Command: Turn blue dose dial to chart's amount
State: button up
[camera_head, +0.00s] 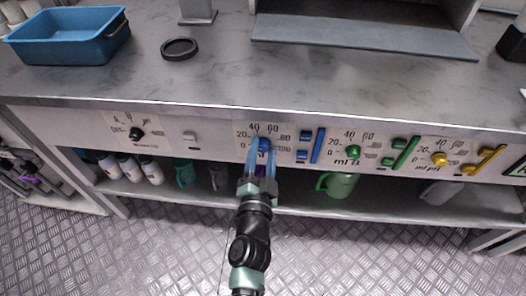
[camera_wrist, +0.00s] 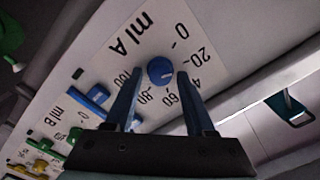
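The blue dose dial (camera_head: 264,144) is on the front panel under the bench, ringed by a printed scale from 0 to 100. It also shows in the wrist view (camera_wrist: 160,70), on the label "ml A". A small pale mark is on its face; the exact number it points at is hard to tell. My gripper (camera_head: 261,155) is at the dial, with one finger on each side. In the wrist view my gripper (camera_wrist: 160,76) is open, with gaps between the fingers and the dial. I cannot make out a chart with an amount.
Blue levers (camera_head: 318,146) sit just right of the dial. A green dial (camera_head: 353,152) and a yellow dial (camera_head: 439,159) are farther right. A black knob (camera_head: 136,133) is at left. A blue bin (camera_head: 68,37) stands on the bench. Bottles and a green mug (camera_head: 338,185) are on the shelf below.

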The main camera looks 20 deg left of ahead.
jog(key=shift+o, duration=0.9)
jog(key=shift+s, duration=0.1)
jog(key=b+v, duration=0.2)
jog(key=v, duration=1)
jog(key=shift+s, duration=0.4)
jog(key=shift+d, duration=0.15)
